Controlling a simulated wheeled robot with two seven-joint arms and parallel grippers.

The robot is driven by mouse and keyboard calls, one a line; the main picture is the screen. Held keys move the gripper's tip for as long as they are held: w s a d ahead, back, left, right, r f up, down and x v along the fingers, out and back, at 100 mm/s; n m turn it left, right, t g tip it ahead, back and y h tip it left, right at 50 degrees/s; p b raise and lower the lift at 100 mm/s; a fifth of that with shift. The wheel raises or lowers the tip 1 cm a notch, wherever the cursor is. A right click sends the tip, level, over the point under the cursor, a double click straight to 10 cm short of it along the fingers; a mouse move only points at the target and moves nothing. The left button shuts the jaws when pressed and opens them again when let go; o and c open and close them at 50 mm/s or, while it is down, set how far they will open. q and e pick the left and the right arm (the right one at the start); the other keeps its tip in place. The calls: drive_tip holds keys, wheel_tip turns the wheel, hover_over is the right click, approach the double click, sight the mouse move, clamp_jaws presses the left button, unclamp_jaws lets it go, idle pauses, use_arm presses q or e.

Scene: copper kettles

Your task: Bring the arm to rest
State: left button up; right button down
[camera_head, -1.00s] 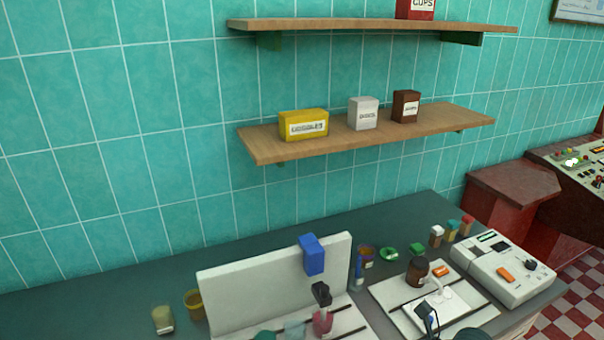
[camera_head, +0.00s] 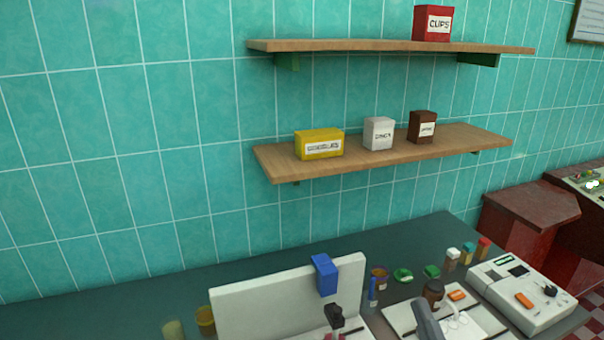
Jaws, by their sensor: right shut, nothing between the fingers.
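My right gripper (camera_head: 425,314) shows as a grey shape at the bottom edge, right of centre. It is shut and empty, in front of a white tray and beside a dark brown jar (camera_head: 433,292). The rest of my right arm is out of the frame. My left gripper is not in view.
A white upright panel (camera_head: 285,305) with a blue block (camera_head: 324,274) stands on the dark counter (camera_head: 110,310). A white machine (camera_head: 522,294) stands at the right. Two wooden shelves hold boxes, including a yellow box (camera_head: 319,143) and a red box (camera_head: 433,22).

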drive_tip(key=s+d+f+m+g+h, duration=0.2)
drive_tip(key=d+f+m+g, duration=0.15)
drive_tip(key=f, duration=0.25)
drive_tip(key=s+d+f+m+g+h, duration=0.2)
drive_tip(key=f+m+g+h, duration=0.15)
drive_tip(key=f, duration=0.35)
drive_tip(key=s+d+f+m+g+h, duration=0.1)
drive_tip(key=s+d+f+m+g, duration=0.1)
drive_tip(key=s+f+m, duration=0.3)
drive_tip(key=s+a+f+g+y, duration=0.25)
drive_tip(key=s+f+g, duration=0.25)
drive_tip(key=s+f, duration=0.25)
drive_tip(key=s+a+f+g+y, duration=0.1)
drive_tip(key=s+a+f+g, duration=0.3)
drive_tip(key=s+f, duration=0.3)
wheel_tip(320, 180, down, 33)
drive_tip(key=s+g+b, duration=0.2)
drive_tip(key=s+b, duration=0.1)
drive_tip(key=b, duration=0.2)
drive_tip(key=s+d+f+b, duration=0.1)
drive_tip(key=s+f+b, duration=0.1)
drive_tip(key=s+f, duration=0.6)
drive_tip(key=s+d+f+g+b, duration=0.1)
drive_tip(key=s+d+f+b, duration=0.1)
drive_tip(key=s+f, duration=0.7)
wheel_tip(320, 180, down, 4)
drive_tip(key=shift+s+f, duration=0.1)
drive_tip(key=shift+s, duration=0.15)
drive_tip(key=shift+a, duration=0.1)
